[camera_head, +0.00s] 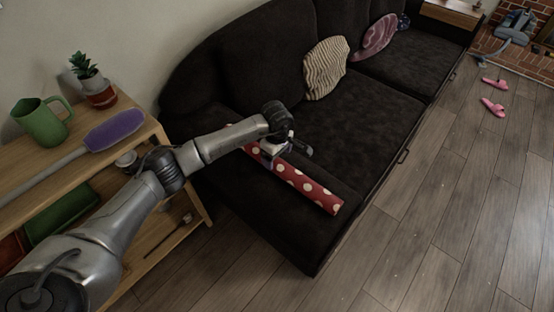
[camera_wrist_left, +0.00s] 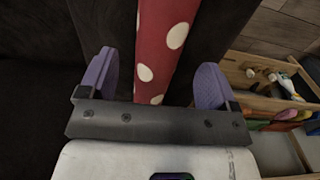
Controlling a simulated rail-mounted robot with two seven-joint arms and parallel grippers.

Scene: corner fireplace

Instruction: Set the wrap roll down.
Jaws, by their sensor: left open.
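The wrap roll (camera_head: 312,188) is red with pale dots and lies on the near end of the dark sofa (camera_head: 345,118). My left gripper (camera_head: 280,157) is over the middle of the roll in the head view and hides part of it. In the left wrist view the wrap roll (camera_wrist_left: 163,48) runs between the two purple fingers of my left gripper (camera_wrist_left: 157,78). The fingers are open, with a gap visible on each side of the roll. My right gripper is not in view.
A wooden shelf (camera_head: 150,128) at the left holds a green mug (camera_head: 42,122), a potted plant (camera_head: 97,88) and a purple duster (camera_head: 115,130). Cushions (camera_head: 326,68) lie farther along the sofa.

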